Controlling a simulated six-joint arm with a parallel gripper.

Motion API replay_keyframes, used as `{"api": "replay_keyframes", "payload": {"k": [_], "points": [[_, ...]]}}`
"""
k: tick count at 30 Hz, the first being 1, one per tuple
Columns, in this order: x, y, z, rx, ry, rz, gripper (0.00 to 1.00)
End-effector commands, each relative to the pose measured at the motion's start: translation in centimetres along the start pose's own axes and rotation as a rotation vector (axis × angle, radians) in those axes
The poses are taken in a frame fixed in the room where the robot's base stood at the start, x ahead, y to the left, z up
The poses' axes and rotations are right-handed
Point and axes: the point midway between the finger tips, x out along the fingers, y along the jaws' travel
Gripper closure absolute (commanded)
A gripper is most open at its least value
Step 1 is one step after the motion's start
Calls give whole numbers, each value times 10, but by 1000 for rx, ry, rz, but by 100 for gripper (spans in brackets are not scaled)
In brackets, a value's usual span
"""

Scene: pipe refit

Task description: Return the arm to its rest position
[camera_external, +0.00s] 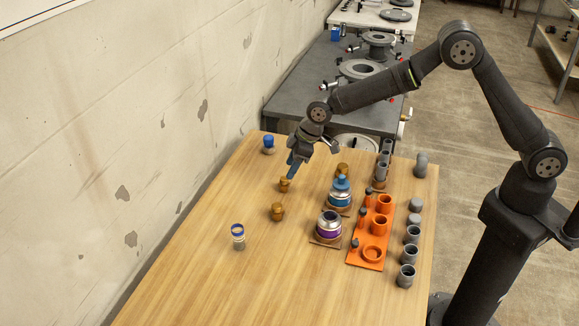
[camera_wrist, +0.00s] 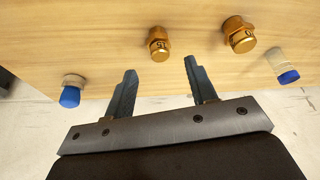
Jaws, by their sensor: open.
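My gripper (camera_external: 293,162) is above the left part of the wooden table (camera_external: 195,285), close to a brass fitting (camera_external: 284,184). In the wrist view its two fingers (camera_wrist: 158,95) stand wide apart with nothing between them. One brass fitting (camera_wrist: 158,43) shows beyond the gap between the fingers, and a second brass fitting (camera_wrist: 239,34) lies to the right. The arm is stretched out from its base at the right across the table. I cannot tell the exact height of the fingertips over the table.
A blue-capped piece (camera_external: 268,144) stands at the far left and a blue-and-white one (camera_external: 238,236) nearer. An orange tray (camera_external: 359,256) with sockets, grey cups (camera_external: 406,276) and metal flanged parts (camera_external: 329,227) fill the right side. A wall (camera_external: 90,140) borders the left. The front left is clear.

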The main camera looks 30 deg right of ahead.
Motion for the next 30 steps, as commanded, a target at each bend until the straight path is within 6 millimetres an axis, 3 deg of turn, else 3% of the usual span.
{"api": "replay_keyframes", "payload": {"k": [12,18,30], "points": [[71,0,2,0,-1,0,48],[46,0,-9,-1,2,1,48],[39,0,-11,0,1,0,48]]}}
